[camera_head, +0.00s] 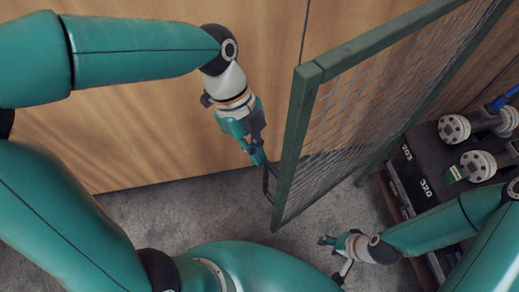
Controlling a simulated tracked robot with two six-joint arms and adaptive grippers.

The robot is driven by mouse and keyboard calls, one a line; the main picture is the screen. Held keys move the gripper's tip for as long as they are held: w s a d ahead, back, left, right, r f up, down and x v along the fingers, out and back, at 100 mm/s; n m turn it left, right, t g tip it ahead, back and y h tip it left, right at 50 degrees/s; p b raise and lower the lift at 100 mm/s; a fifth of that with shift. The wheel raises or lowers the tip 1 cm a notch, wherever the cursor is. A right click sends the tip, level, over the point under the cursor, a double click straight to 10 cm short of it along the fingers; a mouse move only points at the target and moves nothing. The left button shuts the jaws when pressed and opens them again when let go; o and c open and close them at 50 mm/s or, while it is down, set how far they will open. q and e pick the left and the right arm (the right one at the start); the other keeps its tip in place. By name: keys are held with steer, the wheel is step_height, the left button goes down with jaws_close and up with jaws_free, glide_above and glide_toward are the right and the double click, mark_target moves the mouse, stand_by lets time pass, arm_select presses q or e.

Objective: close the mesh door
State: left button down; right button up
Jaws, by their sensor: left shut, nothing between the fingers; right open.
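The mesh door (360,105) has a green frame with wire mesh and stands open, its free edge toward me at the centre of the head view. A dark handle (268,184) sits on that free edge, low down. My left gripper (259,160) is shut and empty, pointing down just left of the door edge, close to the handle. I cannot tell whether it touches the handle or the frame. My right gripper (328,240) is open and empty, low and to the right of the door's lower corner, above the floor.
Behind the door at right, flanged pipes (478,165) stand on a dark bench (425,150) marked 203 and 320. A wooden wall (150,140) runs behind my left arm. Grey concrete floor (190,225) is clear below the door.

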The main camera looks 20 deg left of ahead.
mark_target(278, 181)
arm_select(q)
steer(key=s+d, duration=0.1)
steer(key=d, duration=0.1)
steer(key=s+d+b, duration=0.1)
steer(key=s+d, duration=0.3)
steer(key=d, duration=0.1)
steer(key=shift+s+d, duration=0.1)
